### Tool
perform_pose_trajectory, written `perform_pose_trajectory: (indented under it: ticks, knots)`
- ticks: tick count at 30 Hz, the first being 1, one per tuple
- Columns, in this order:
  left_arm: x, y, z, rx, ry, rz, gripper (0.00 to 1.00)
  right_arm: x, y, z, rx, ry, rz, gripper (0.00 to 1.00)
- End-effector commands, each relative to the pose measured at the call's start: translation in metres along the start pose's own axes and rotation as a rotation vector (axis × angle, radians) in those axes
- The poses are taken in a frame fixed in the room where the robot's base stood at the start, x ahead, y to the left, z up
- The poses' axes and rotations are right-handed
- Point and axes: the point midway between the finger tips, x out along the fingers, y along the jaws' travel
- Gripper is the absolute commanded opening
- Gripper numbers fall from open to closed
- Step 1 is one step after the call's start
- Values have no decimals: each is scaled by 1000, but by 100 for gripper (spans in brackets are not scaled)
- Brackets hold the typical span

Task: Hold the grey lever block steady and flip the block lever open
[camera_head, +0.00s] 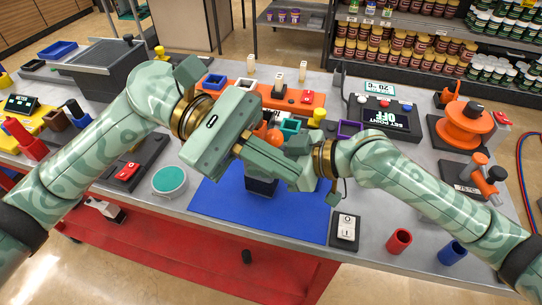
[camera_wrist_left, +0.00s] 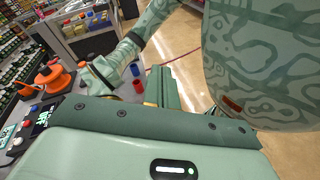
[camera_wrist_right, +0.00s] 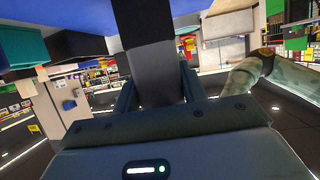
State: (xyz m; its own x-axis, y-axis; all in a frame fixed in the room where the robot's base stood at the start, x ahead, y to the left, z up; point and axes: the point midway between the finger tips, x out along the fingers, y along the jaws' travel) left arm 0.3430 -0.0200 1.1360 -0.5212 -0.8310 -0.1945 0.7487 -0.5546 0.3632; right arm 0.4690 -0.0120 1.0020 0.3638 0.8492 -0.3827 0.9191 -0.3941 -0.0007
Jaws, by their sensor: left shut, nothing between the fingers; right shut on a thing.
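The grey lever block (camera_head: 262,187) stands over the blue mat (camera_head: 283,219) in the head view, mostly hidden under my grippers. The block also shows in the right wrist view (camera_wrist_right: 152,60), as a dark upright shape. My right gripper (camera_wrist_right: 158,85) is shut on it, with one finger on each side. My left gripper (camera_head: 298,178) is shut and empty. Its fingers reach across in front of the block, close to my right wrist, and also show in the left wrist view (camera_wrist_left: 164,88). The lever cannot be made out behind the grippers.
A white rocker switch (camera_head: 345,230) stands right of the mat, with a red cup (camera_head: 399,241) and a blue cup (camera_head: 452,253) near the table's front edge. A black set-point box (camera_head: 384,116) and an orange spool (camera_head: 464,126) stand farther right. A teal-topped round dish (camera_head: 169,179) is left.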

Motion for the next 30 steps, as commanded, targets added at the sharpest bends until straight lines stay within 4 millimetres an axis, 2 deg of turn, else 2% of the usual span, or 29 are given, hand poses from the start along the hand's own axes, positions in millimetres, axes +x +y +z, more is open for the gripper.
perform_pose_trajectory:
  ticks: [6,13,19,30]
  knots:
    - [-19,-23,-45,-514,-407,244,0,0,0,0,0,0,0,11]
    - [-41,-51,-90,-900,-695,412,0,0,0,0,1,0,-1,11]
    - [-48,-63,-106,-1016,-782,464,0,0,0,0,1,0,-1,11]
    - [-47,-62,-106,-1019,-784,464,0,0,-1,0,1,0,-2,11]
